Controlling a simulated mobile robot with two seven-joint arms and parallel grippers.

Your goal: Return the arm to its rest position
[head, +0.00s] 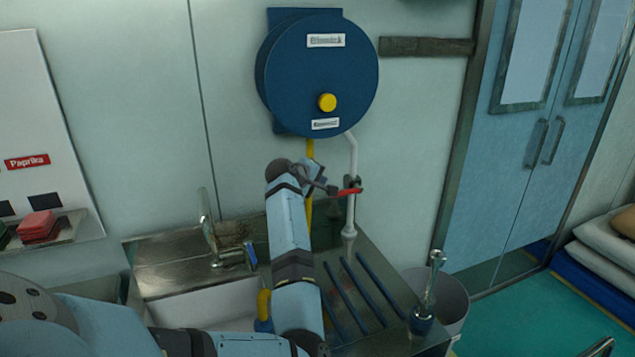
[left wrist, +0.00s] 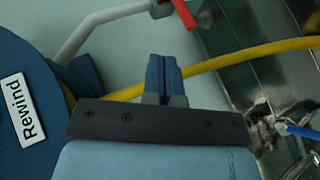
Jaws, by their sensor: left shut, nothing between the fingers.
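My left arm reaches up over the sink counter in the head view. Its gripper (head: 328,187) is near the white pipe, just left of the red valve handle (head: 349,191). In the left wrist view the two blue fingers (left wrist: 163,72) are shut together with nothing between them. The red handle (left wrist: 184,13) shows above the fingertips there, apart from them. A yellow hose (left wrist: 230,60) passes close by the fingers. My right gripper is not in view.
A round blue wall unit (head: 300,75) with a yellow knob hangs above the arm. Below are a metal sink counter (head: 160,250), a tap (head: 210,235) and a grey bin (head: 450,290). A shelf (head: 75,225) is at left. Green floor (head: 540,310) lies free at right.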

